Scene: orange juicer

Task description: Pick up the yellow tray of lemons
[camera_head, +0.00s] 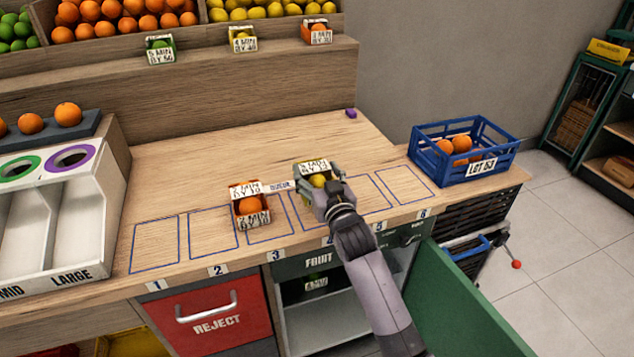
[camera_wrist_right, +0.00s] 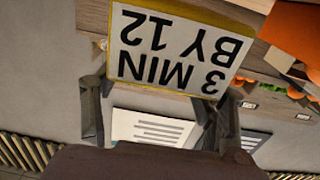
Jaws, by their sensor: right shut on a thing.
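My right gripper (camera_head: 320,183) is shut on a small yellow tray of lemons (camera_head: 312,168) behind slot 4 on the wooden counter. The tray's white label shows at its back, and yellow lemons show between the fingers. In the right wrist view the tray (camera_wrist_right: 180,48) is close up, with a label reading "3 MIN BY 12" and a yellow rim, between the fingers (camera_wrist_right: 155,105). I cannot tell whether the tray touches the counter. My left gripper is not in view.
A red tray of oranges (camera_head: 250,205) stands by slot 3, left of my gripper. A blue crate (camera_head: 465,168) with oranges is at the right. Green, yellow and orange small trays (camera_head: 242,40) line the shelf above. A green cabinet door (camera_head: 465,310) hangs open below.

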